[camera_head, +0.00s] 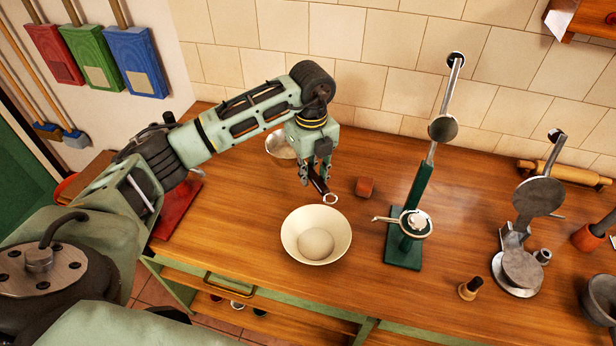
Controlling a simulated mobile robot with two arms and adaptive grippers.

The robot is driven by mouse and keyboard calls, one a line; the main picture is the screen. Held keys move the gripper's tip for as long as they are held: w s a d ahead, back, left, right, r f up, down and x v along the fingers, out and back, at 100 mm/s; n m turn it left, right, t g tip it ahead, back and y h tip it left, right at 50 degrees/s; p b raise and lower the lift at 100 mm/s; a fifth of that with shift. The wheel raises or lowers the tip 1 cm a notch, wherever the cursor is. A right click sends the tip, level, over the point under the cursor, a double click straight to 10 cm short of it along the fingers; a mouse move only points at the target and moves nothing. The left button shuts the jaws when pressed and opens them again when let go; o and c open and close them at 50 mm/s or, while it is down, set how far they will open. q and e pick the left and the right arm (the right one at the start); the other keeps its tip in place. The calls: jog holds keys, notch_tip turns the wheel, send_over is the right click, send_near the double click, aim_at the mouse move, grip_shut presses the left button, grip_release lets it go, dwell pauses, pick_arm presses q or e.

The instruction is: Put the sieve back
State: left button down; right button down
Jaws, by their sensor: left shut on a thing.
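The sieve (279,146) shows as a round, shiny metal bowl, partly hidden behind my left gripper. Its dark handle ends in a light ring (330,198) on the near side. My left gripper (314,176) points down and is shut on the handle, above the counter behind the cream bowl. I cannot tell whether the sieve touches the counter. My right gripper is not in view.
A cream bowl (290,240) stands in front of the gripper. A small red-brown block (365,187) and a green lever stand (404,250) are to the right. Further right are a metal press (520,268) and a rolling pin (562,172). The tiled wall (390,50) bounds the back.

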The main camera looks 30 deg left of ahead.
pick_arm(q)
jog(key=shift+w+a+f, duration=0.25)
jog(key=shift+a+f, duration=0.1)
jog(key=shift+a, duration=0.05)
notch_tip(320, 180, down, 4)
jog(key=shift+r+p, duration=0.1)
jog(key=shift+p, duration=0.9)
jog(key=shift+f+b, duration=0.55)
jog(key=shift+f, duration=0.1)
jog(key=c, duration=1.6)
grip_release()
jog(key=shift+c, duration=0.2)
